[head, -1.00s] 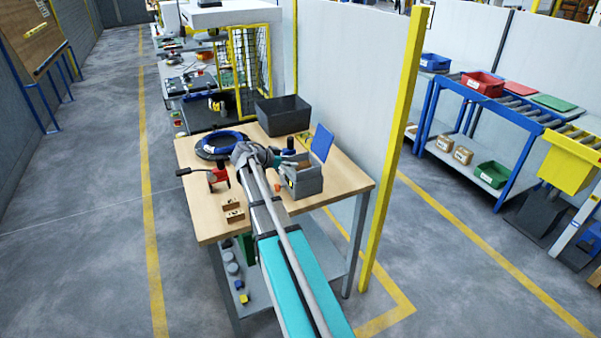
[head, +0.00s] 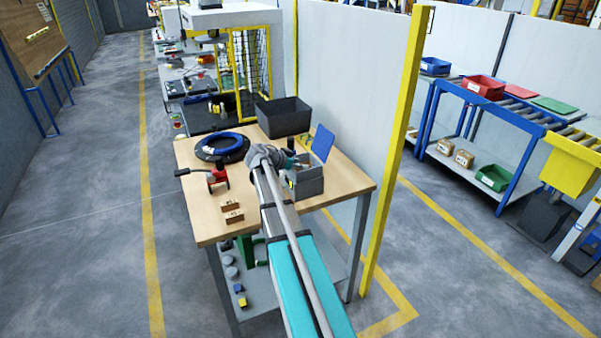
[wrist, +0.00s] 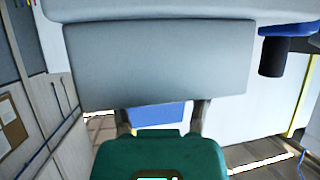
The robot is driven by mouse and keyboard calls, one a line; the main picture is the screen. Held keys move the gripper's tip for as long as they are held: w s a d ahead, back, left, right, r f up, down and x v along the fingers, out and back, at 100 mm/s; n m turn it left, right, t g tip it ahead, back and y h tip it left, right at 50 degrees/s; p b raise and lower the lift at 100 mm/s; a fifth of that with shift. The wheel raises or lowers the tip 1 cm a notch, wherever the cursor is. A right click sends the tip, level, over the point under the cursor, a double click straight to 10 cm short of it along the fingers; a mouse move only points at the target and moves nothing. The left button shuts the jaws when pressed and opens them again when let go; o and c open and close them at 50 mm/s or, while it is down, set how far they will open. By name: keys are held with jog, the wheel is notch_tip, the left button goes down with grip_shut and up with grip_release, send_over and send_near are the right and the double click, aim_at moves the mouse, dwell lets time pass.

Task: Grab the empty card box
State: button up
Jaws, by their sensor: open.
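Two small brown card boxes lie on the wooden bench in the head view, one (head: 231,206) just behind the other (head: 233,216). They look small and open, but I cannot tell what is inside. My gripper (wrist: 162,114) shows in the wrist view with its two fingers apart and a blue surface visible between them. No card box shows there. In the head view my wrist hangs over the right-middle of the bench, to the right of the boxes and near the grey bin (head: 309,184). My gripper is mostly hidden there.
The wooden bench (head: 197,160) also holds a blue cable coil (head: 222,146), a red clamp-like tool (head: 217,179), a dark grey crate (head: 284,117) and an upright blue panel (head: 322,142). A yellow post (head: 392,150) and wall stand right. The bench's front left is clear.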

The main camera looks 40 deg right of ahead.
jog(key=shift+d+f, duration=0.2)
jog(key=shift+d, duration=0.2)
jog(key=c, duration=0.6)
